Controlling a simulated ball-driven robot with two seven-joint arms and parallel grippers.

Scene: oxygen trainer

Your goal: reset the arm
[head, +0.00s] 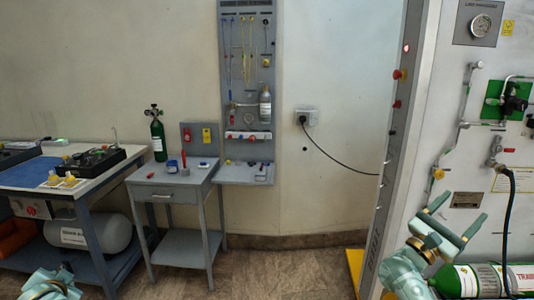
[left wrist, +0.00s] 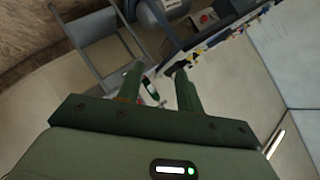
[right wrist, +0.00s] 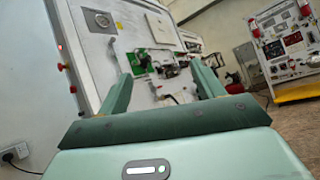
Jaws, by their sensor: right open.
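My right gripper (head: 459,209) is raised at the lower right of the head view, in front of the white trainer panel. Its two fingers are spread, with nothing between them. In the right wrist view the open gripper (right wrist: 165,75) points toward the panel, apart from it as far as I can tell. Part of my left arm shows at the bottom left of the head view, its fingers not clear there. In the left wrist view my left gripper (left wrist: 158,72) has its fingers apart and holds nothing.
A white trainer panel (head: 480,75) with gauge and valves stands at right, a green cylinder (head: 480,281) low before it. A grey side table (head: 172,178) and a blue-framed workbench (head: 50,190) stand at left. Open floor (head: 275,270) lies between.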

